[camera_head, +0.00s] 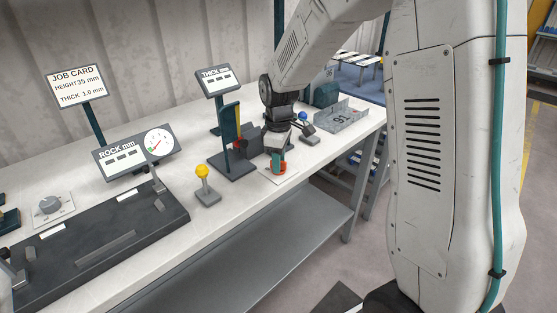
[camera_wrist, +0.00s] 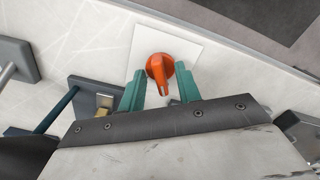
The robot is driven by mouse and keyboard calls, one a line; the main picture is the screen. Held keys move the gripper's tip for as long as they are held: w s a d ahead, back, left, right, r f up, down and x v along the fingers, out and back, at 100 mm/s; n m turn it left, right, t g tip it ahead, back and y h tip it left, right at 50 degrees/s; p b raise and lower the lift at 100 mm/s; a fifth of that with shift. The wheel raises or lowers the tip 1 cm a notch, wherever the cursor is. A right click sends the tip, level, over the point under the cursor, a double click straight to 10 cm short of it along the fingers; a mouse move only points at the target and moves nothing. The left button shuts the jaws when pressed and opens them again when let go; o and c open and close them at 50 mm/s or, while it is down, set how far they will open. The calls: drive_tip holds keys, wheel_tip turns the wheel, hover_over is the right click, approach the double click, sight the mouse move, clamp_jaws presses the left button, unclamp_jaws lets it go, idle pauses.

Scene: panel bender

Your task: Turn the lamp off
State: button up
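An orange rotary knob (camera_wrist: 160,68) with a white mark on its handle sits on a square white plate (camera_wrist: 187,47) on the bench. In the head view the knob (camera_head: 279,169) shows just below my gripper (camera_head: 278,156), near the bench's front edge. In the wrist view the teal fingers of my gripper (camera_wrist: 161,80) stand apart, one on each side of the knob's handle, with gaps on both sides. The gripper is open and holds nothing. I cannot make out a thing that is clearly a lamp.
A yellow-ball lever (camera_head: 202,172) stands left of the gripper and a blue-ball lever (camera_head: 304,117) to its right. A thickness display (camera_head: 215,79) and its dark stand (camera_head: 233,166) are close by on the left. A grey tray (camera_head: 345,122) lies on the right.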

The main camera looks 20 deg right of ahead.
wheel_tip(320, 180, up, 8)
drive_tip(key=shift+f, duration=0.1)
idle(0.5)
idle(0.4)
drive_tip(key=shift+s+m, duration=0.15)
drive_tip(key=shift+m, duration=0.25)
drive_tip(key=s+r+m, duration=0.2)
drive_tip(key=s+m, duration=0.1)
drive_tip(key=s, duration=0.7)
drive_tip(key=s+a+r+m+t, duration=0.1)
drive_tip(key=s+r+m, duration=0.2)
drive_tip(key=s, duration=0.7)
drive_tip(key=s+a+r+m, duration=0.1)
drive_tip(key=s+r+m, duration=0.1)
drive_tip(key=s, duration=0.8)
drive_tip(key=shift+s+r+m, duration=0.3)
drive_tip(key=shift+m, duration=0.2)
